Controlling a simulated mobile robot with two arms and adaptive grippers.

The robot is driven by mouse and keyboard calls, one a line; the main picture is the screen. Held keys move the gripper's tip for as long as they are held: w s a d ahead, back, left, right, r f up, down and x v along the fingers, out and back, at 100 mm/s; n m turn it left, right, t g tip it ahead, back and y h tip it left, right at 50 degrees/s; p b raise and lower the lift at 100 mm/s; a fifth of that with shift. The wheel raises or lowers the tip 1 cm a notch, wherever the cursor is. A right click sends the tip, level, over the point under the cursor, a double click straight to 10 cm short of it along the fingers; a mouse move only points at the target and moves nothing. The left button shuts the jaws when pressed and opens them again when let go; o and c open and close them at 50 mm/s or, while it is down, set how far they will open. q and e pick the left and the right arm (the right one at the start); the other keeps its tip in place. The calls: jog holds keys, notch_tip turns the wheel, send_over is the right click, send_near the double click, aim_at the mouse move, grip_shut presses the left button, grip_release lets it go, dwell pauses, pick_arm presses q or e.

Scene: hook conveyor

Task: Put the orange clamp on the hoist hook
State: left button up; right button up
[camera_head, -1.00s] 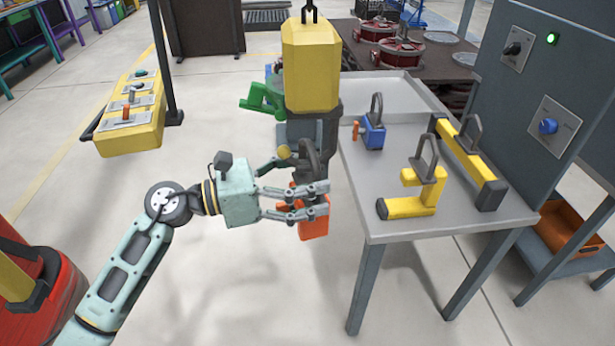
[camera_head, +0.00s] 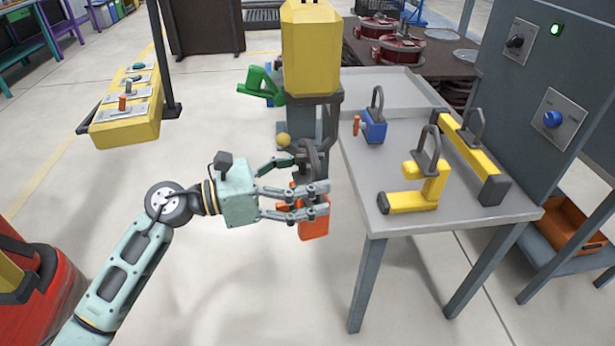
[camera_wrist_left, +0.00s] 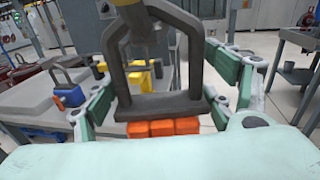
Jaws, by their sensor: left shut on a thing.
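My left gripper (camera_head: 305,202) is shut on the orange clamp (camera_head: 315,222), just left of the table. The clamp hangs below the fingers, with its dark handle loop (camera_head: 312,155) standing up above them. In the left wrist view the dark loop (camera_wrist_left: 112,68) stands upright over the orange body (camera_wrist_left: 163,128). The hoist's yellow block (camera_head: 311,48) with a dark lower part (camera_head: 316,98) is above the clamp. A dark curved piece (camera_wrist_left: 185,30) at the loop's top looks like the hook; I cannot tell whether it passes through the loop. My right gripper is not in view.
The grey table (camera_head: 365,180) on the right holds a blue clamp (camera_head: 374,127), a yellow clamp (camera_head: 415,200) and a long yellow piece (camera_head: 470,155). A green part (camera_head: 262,85) sits beside the hoist. A yellow button panel (camera_head: 125,125) stands at left. The floor between is clear.

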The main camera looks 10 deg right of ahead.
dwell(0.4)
pick_arm(q)
jog(key=o, duration=2.2)
jog(key=shift+s, duration=0.1)
jog(key=shift+f, duration=0.1)
